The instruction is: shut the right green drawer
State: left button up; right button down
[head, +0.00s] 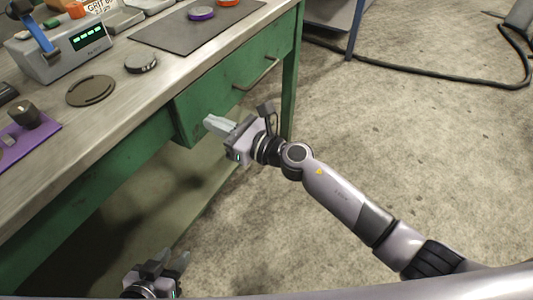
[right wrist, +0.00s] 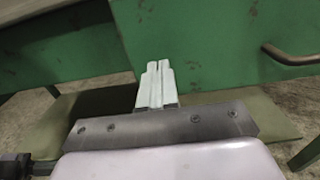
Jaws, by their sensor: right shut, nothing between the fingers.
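The right green drawer (head: 228,88) is in the bench's front, with a metal bar handle (head: 257,75). Its left edge stands out a little from the green frame beside it, so it looks slightly open. In the right wrist view the drawer front (right wrist: 220,40) fills the upper right, with the handle (right wrist: 290,56) at the right. My right gripper (head: 208,121) is shut and empty, its fingertips pointing at the lower left part of the drawer front; I cannot tell if they touch. The fingers also show in the right wrist view (right wrist: 158,72). My left gripper (head: 175,260) looks open and empty, low near the floor.
The bench top (head: 150,90) holds a grey device with a green display (head: 60,48), round discs, a dark mat (head: 180,35) and a purple mat (head: 30,132). A bench leg (head: 289,100) stands right of the drawer.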

pick_arm(q)
jog(key=shift+s+r+p, duration=0.3)
jog(key=shift+s+p, duration=0.15)
pick_arm(e)
jog(key=v, duration=1.1)
jog(key=shift+s+f, duration=0.1)
jog(key=shift+s, duration=0.05)
